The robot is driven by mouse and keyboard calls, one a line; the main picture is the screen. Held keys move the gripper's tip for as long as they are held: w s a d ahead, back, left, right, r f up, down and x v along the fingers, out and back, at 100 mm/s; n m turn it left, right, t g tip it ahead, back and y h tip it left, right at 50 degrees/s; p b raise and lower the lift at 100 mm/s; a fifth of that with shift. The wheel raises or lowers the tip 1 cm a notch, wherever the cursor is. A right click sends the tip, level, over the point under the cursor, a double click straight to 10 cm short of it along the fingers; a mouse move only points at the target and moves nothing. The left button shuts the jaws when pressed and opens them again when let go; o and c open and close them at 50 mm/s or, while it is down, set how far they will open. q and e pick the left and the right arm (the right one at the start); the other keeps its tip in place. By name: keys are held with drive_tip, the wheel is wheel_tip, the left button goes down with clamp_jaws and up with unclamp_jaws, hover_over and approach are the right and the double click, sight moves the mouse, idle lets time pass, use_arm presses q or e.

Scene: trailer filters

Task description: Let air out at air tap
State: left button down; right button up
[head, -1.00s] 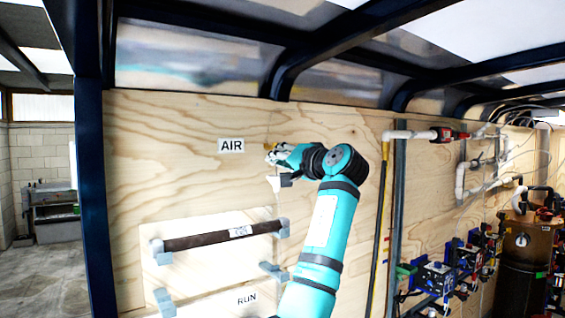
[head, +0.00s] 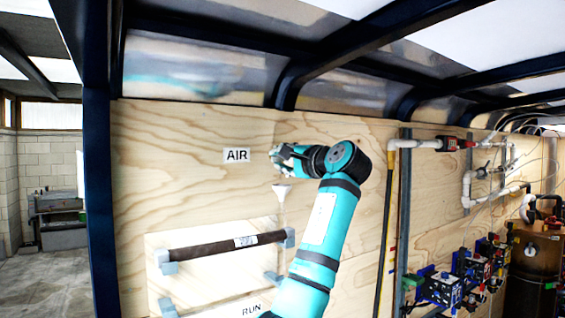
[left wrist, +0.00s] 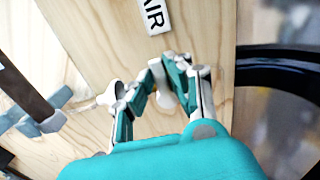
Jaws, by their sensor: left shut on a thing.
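The white AIR label (head: 237,156) is on the plywood wall, left of my left gripper (head: 276,157). The label also shows in the left wrist view (left wrist: 153,16). My left gripper is at the wall, with its fingers (left wrist: 170,70) closed around the spot where the air tap sits. The tap itself is mostly hidden by the fingers; a pale part (left wrist: 165,97) shows between them. A white funnel (head: 282,188) with a thin tube is just below the gripper. My right gripper is not in view.
A dark pipe (head: 215,247) in grey clips is mounted on a pale board below. White piping (head: 415,144) with a red valve (head: 455,143) and blue pump units (head: 440,288) are to the right. A dark blue frame post (head: 97,200) stands at the left.

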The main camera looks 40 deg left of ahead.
use_arm(q)
drive_tip(key=shift+r, duration=0.15)
idle(0.3)
drive_tip(key=c, duration=1.3)
unclamp_jaws()
drive_tip(key=shift+w, duration=0.1)
drive_tip(key=v, duration=1.2)
